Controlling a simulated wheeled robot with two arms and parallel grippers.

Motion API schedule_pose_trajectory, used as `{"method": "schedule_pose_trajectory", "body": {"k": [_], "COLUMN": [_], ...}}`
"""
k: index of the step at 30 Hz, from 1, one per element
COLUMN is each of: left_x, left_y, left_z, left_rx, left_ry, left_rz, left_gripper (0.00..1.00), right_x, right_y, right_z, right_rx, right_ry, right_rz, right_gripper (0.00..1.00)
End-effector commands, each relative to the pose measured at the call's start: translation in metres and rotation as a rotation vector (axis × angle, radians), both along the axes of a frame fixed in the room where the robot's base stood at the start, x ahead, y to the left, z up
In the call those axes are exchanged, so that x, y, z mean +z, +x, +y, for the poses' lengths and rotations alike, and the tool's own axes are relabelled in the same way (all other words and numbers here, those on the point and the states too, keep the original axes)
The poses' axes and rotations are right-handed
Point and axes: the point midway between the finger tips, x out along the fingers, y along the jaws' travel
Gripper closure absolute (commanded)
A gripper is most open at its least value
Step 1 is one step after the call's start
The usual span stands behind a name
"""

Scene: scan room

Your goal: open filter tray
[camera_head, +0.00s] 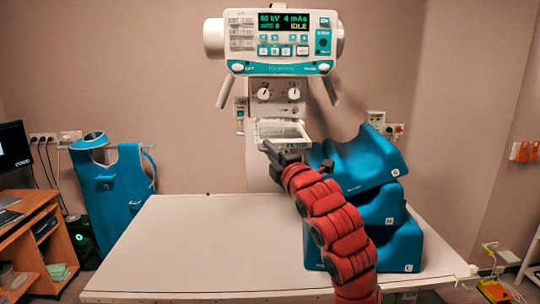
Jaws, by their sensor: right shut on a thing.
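The filter tray (285,128) is a pale, frame-like piece at the bottom of the X-ray tube head's collimator (276,92), above the far edge of the table. Its inside shows from above, and it seems to stick out toward me; how far is hard to tell. My right gripper (269,148), dark at the end of my red padded arm, is at the tray's lower front edge and shut on it. The exact grip spot is small and partly hidden by the gripper. My left gripper is not in view.
Blue foam positioning blocks (377,205) are stacked on the table (195,250), just right of my right arm. The left half of the tabletop is clear. A blue apron (116,190) stands left of the table, near a wooden desk (30,235).

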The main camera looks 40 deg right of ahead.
Motion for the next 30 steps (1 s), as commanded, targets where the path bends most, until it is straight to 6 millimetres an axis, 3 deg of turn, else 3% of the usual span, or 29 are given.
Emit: {"method": "schedule_pose_trajectory", "body": {"k": [8, 9, 13, 23, 30], "left_x": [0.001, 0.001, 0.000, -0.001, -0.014], "left_y": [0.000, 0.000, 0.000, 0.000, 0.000], "left_z": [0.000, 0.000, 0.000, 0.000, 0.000], "left_rx": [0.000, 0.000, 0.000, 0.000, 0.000], "left_ry": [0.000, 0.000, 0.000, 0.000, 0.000], "left_rz": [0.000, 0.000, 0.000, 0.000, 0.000], "left_gripper": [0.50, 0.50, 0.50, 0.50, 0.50], "right_x": [0.001, 0.001, 0.001, 0.001, -0.007], "right_y": [0.000, 0.000, 0.000, -0.002, -0.032], "right_z": [0.001, 0.001, 0.001, 0.000, 0.004], "right_rx": [0.001, 0.001, 0.001, 0.000, -0.003], "right_ry": [0.000, 0.000, 0.000, -0.001, -0.006], "right_rz": [-0.002, -0.002, -0.002, -0.003, -0.003], "right_gripper": [1.00, 0.81, 0.58, 0.58, 0.58]}}
